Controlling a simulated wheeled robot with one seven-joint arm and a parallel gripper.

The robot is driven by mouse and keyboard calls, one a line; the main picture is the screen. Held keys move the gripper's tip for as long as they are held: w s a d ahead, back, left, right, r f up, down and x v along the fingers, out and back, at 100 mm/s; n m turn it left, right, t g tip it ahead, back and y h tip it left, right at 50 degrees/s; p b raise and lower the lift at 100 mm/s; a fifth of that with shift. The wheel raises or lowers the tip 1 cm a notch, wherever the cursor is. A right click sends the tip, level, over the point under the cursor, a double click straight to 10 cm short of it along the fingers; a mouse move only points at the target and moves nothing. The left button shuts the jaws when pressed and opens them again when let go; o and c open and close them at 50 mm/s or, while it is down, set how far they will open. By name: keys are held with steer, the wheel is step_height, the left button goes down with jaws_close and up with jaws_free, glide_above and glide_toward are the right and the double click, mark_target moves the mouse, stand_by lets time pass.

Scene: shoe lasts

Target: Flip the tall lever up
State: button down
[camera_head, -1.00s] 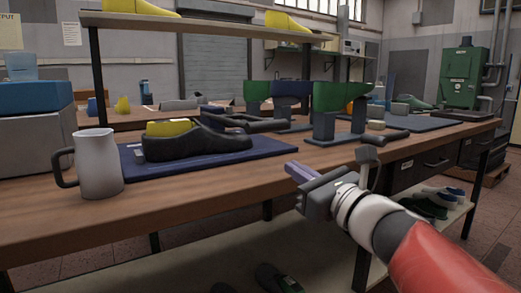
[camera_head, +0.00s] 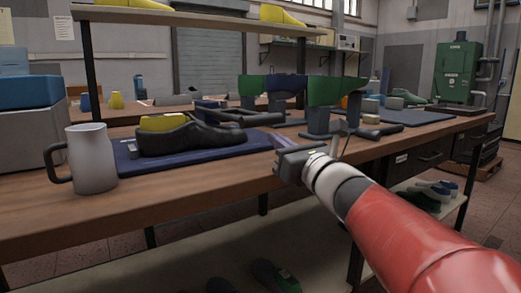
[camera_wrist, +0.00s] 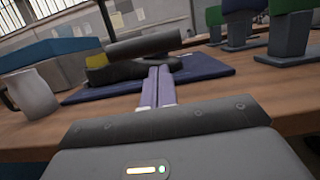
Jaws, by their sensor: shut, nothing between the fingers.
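A dark lever-like bar with a thick round grip (camera_head: 262,119) lies low and roughly level on the bench, behind and right of the black shoe last. In the wrist view a thick dark grip (camera_wrist: 143,45) crosses above and beyond my fingertips. Another dark grip (camera_head: 378,131) rests near the bench's front edge, right of the stands. I cannot tell for sure which is the tall lever. My gripper (camera_head: 281,142) is over the bench's front edge, right of the blue mat. Its pale purple fingers (camera_wrist: 158,75) are together and empty, and appear apart from any grip.
A black shoe last (camera_head: 190,138) with a yellow top lies on the blue mat (camera_head: 130,163). A grey mug (camera_head: 92,160) stands left. Several stands with green and blue tops (camera_head: 333,90) rise behind my gripper. The bench front (camera_head: 200,190) is bare.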

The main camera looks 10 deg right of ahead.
mark_target(270, 165)
steer(key=shift+x, duration=1.7)
